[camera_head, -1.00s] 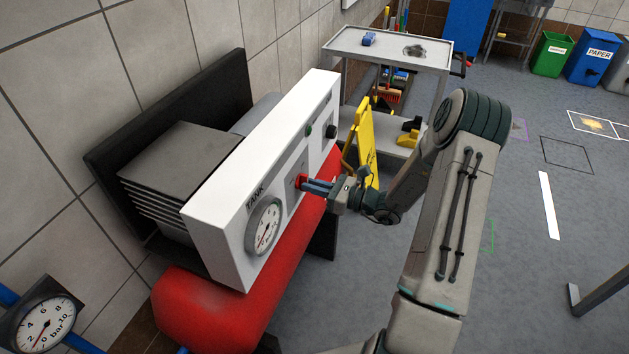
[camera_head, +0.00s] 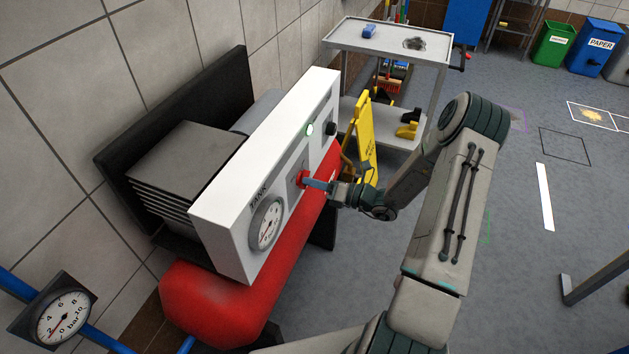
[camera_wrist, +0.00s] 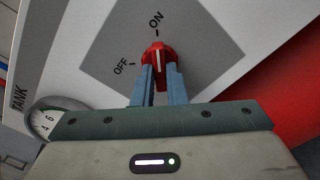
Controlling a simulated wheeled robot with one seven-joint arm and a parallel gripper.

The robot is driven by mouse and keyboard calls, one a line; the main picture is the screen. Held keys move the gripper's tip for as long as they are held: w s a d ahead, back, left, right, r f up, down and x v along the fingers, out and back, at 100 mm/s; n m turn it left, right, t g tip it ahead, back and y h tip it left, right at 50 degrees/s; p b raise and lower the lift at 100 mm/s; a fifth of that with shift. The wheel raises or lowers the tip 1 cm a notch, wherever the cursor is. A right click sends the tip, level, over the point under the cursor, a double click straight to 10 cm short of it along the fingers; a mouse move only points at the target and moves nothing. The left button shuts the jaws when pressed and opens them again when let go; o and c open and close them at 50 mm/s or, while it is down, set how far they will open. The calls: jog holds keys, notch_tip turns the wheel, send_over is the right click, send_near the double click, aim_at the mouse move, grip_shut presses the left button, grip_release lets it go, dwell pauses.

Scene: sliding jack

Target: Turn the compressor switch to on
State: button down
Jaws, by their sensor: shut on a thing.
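The compressor switch is a red knob (camera_wrist: 158,58) with a white line, set on a grey plate (camera_wrist: 205,50) marked OFF and ON. In the wrist view its line points up towards the ON mark. The knob also shows in the head view (camera_head: 302,179) on the white compressor panel (camera_head: 228,212). My gripper (camera_wrist: 158,80) is shut on the knob, one blue-grey finger on each side. It reaches the panel from the right in the head view (camera_head: 312,183).
A tank gauge (camera_head: 266,223) sits on the panel and a black knob (camera_head: 331,129) at its far end. The red tank (camera_head: 215,300) lies below. A yellow floor sign (camera_head: 365,135) and a metal cart (camera_head: 385,38) stand behind my arm.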

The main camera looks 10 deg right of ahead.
jog(key=shift+s+f, duration=0.1)
jog(key=shift+f, duration=0.05)
jog(key=c, duration=1.5)
grip_release()
jog(key=shift+o, duration=0.2)
jog(key=b+v, duration=0.2)
jog(key=v, duration=1.2)
jog(key=shift+b, duration=0.4)
jog(key=shift+a, duration=0.1)
jog(key=s+a+r+n+g+h, duration=0.4)
jog(key=s+a+r+n+g, duration=0.65)
jog(key=n, duration=0.65)
jog(key=s+r+n+t+h, duration=0.1)
jog(key=s+r+n+h, duration=0.3)
jog(key=n, duration=0.4)
jog(key=s+a+r+n+t+h, duration=0.1)
jog(key=s+r+n+h, duration=0.3)
jog(key=n, duration=0.5)
jog(key=r+t+h, duration=0.1)
jog(key=h, duration=0.1)
jog(key=shift+s+r+h, duration=0.2)
jog(key=shift+s+h, duration=0.1)
